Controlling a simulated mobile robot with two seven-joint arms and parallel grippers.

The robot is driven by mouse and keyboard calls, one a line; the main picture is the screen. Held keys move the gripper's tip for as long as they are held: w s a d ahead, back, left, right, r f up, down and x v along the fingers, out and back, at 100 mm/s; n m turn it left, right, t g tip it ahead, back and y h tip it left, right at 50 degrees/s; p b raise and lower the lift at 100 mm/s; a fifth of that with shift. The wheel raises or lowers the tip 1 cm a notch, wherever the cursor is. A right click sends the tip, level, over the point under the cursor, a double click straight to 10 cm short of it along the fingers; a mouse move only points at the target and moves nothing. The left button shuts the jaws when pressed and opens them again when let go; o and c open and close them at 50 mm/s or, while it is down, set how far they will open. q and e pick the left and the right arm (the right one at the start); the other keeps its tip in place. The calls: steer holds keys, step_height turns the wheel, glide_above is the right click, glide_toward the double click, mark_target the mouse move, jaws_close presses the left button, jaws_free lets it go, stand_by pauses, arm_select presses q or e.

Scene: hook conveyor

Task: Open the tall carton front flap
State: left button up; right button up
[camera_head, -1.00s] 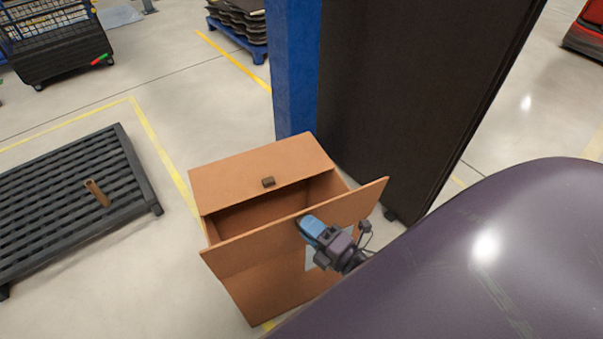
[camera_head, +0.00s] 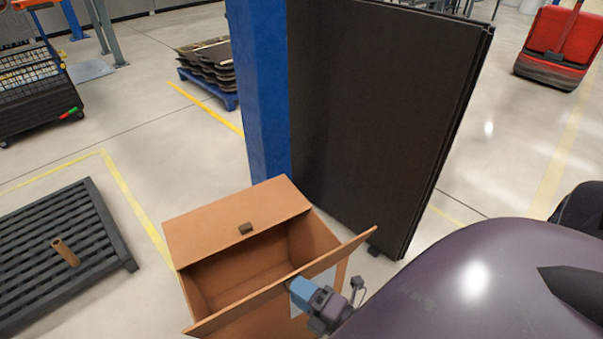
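The tall brown carton (camera_head: 240,275) stands on the floor at the lower middle, with its inside showing. Its front flap (camera_head: 352,241) is tilted outward on the near side, seen almost edge-on as a narrow strip. Contact seems likely, but whether the fingers are closed on the flap is unclear. My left gripper is out of view.
A blue post (camera_head: 258,100) and tall dark panels (camera_head: 380,120) stand right behind the carton. A black slatted pallet (camera_head: 60,245) holding a brown tube (camera_head: 65,252) lies to the left. Floor between pallet and carton is clear.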

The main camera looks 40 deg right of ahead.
steer(key=o, duration=0.3)
steer(key=shift+f, duration=0.35)
steer(key=shift+r, duration=0.1)
steer(key=shift+r, duration=0.1)
steer(key=v, duration=1)
steer(key=shift+s, duration=0.3)
steer(key=shift+d, duration=0.1)
